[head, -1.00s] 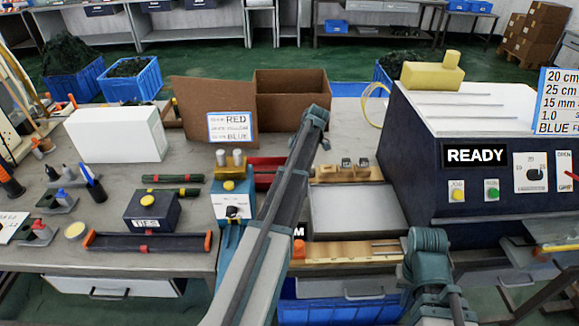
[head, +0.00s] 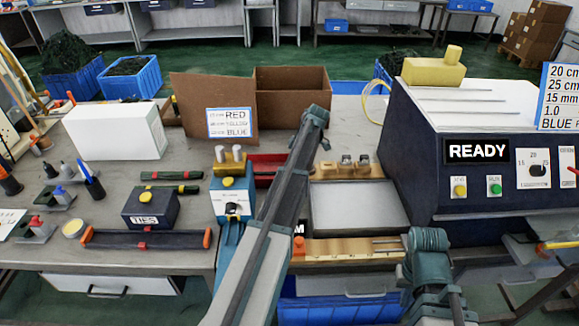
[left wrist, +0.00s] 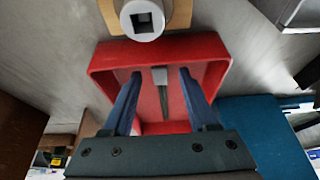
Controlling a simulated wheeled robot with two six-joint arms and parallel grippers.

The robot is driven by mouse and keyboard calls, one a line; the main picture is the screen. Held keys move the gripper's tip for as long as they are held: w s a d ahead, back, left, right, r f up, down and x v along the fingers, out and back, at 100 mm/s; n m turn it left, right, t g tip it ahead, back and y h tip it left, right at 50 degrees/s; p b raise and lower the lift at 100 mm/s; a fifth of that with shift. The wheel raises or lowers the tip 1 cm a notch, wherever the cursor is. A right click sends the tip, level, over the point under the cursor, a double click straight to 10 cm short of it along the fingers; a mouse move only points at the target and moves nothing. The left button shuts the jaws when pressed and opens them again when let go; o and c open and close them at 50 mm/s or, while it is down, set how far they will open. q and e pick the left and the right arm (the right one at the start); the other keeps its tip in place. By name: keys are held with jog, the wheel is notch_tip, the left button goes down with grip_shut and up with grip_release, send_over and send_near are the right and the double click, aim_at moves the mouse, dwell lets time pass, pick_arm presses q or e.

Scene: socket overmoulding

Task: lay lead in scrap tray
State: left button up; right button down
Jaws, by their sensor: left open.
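In the left wrist view, a red tray (left wrist: 215,72) lies on the grey table. A lead with a grey end piece (left wrist: 159,76) and a thin dark length shows inside its outline. My left gripper (left wrist: 160,78) is open, its two blue fingers apart on either side of the lead and over the tray. I cannot tell whether the lead rests fully on the tray floor. In the head view the red tray (head: 262,159) is partly hidden by my left arm, which also hides the left gripper. My right arm is low at the right; its fingertips cannot be made out.
A grey socket piece (left wrist: 143,20) on a wooden block stands just beyond the tray. A blue-and-white switch box (head: 231,200) stands left of my left arm. A cardboard box (head: 292,95) is behind. The dark READY machine (head: 410,150) fills the right side.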

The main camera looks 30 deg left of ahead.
pick_arm(q)
jog(key=shift+r, duration=0.15)
jog(key=p+v, duration=1.2)
jog(key=v, duration=0.1)
jog(key=shift+r+p, duration=0.25)
jog(key=shift+p, duration=0.05)
jog(key=shift+w+d, duration=0.1)
jog(key=shift+d, duration=0.1)
jog(key=s+d+f+m+t+h, duration=0.1)
jog(key=s+d+m+t+h, duration=0.1)
jog(key=s+d+m, duration=2.6)
jog(key=s+d, duration=0.2)
jog(key=d, duration=0.2)
jog(key=shift+f+h, duration=0.35)
jog(key=shift+h, duration=0.05)
